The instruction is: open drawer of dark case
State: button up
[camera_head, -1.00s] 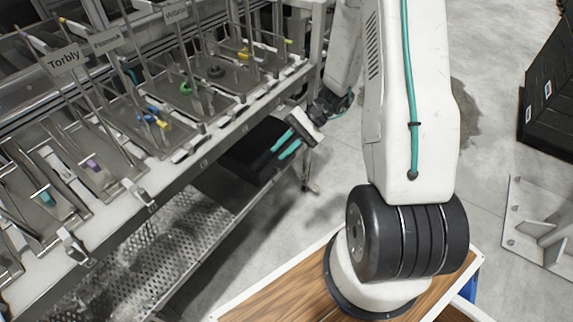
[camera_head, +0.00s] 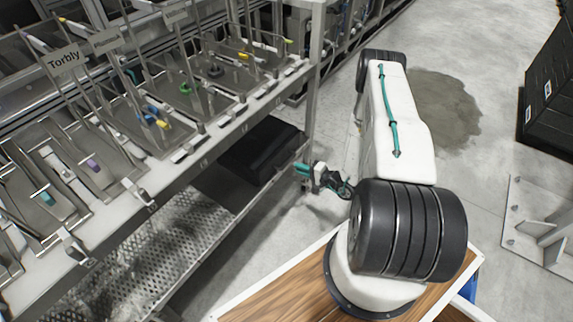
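A dark case (camera_head: 262,150), black and box-shaped, sits low beneath the work table, near the table's right end leg. Its top and part of its near side show; its drawer front cannot be made out. My gripper (camera_head: 301,171), with teal fingers, is low and just right of the case, apart from it in the picture. The fingers are small and seen at an angle, so their gap is unclear. Nothing shows held in them.
The steel work table (camera_head: 180,160) carries several racks and coloured parts above the case. A perforated shelf (camera_head: 150,245) lies below it at left. A black cabinet (camera_head: 550,95) and a metal bracket (camera_head: 542,225) stand at right.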

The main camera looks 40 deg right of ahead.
aim_at(287, 163)
jog(key=x, duration=0.7)
jog(key=shift+w, duration=0.15)
grip_shut()
